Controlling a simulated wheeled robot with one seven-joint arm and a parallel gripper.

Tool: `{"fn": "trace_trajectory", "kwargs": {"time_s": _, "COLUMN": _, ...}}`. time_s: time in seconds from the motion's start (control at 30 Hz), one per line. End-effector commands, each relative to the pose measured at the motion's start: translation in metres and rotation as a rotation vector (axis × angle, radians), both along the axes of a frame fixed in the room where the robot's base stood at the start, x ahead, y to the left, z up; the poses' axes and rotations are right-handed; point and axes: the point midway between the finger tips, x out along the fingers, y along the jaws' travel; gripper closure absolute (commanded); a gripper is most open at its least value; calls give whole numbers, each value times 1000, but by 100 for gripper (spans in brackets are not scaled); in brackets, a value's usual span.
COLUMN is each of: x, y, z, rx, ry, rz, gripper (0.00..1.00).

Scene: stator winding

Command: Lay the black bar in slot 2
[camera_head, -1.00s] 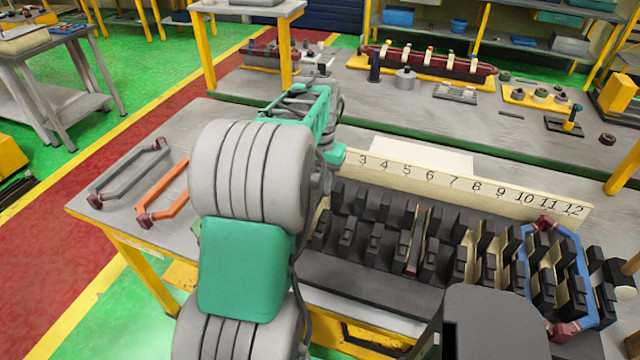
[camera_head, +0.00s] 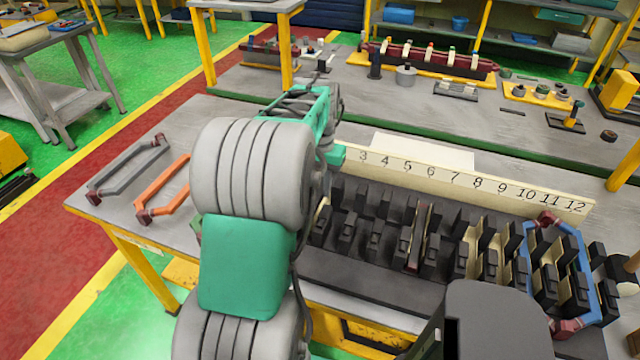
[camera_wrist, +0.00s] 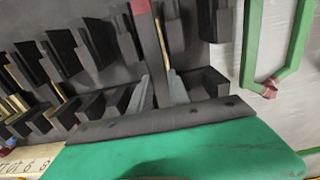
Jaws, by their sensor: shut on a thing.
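In the wrist view my gripper (camera_wrist: 158,93) has its two grey fingers closed about a dark bar (camera_wrist: 149,48) with a red end, which I take for the black bar. The bar stretches away from the gripper among the black blocks of the slotted rack; I cannot tell whether it rests in a slot. The rack (camera_head: 345,272) stands on the table in the head view, with a number strip (camera_head: 468,183) behind it reading 3 to 12. Slots 1 and 2, my gripper and the held bar are hidden there behind my arm.
A similar red-ended bar (camera_head: 418,236) lies in the rack near the middle. A blue coil (camera_head: 583,262) sits at the rack's right end. Grey (camera_head: 124,166) and orange (camera_head: 167,190) coils lie on the table at left. A green coil (camera_wrist: 291,55) lies beside the rack.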

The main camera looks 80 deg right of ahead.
Motion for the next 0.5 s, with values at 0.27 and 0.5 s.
{"fn": "trace_trajectory", "kwargs": {"time_s": 0.27, "x": 0, "y": 0, "z": -9, "rx": 0, "ry": 0, "rz": 0, "gripper": 100}}
{"fn": "trace_trajectory", "kwargs": {"time_s": 0.5, "x": 0, "y": 1, "z": -17, "rx": 0, "ry": 0, "rz": 0, "gripper": 100}}
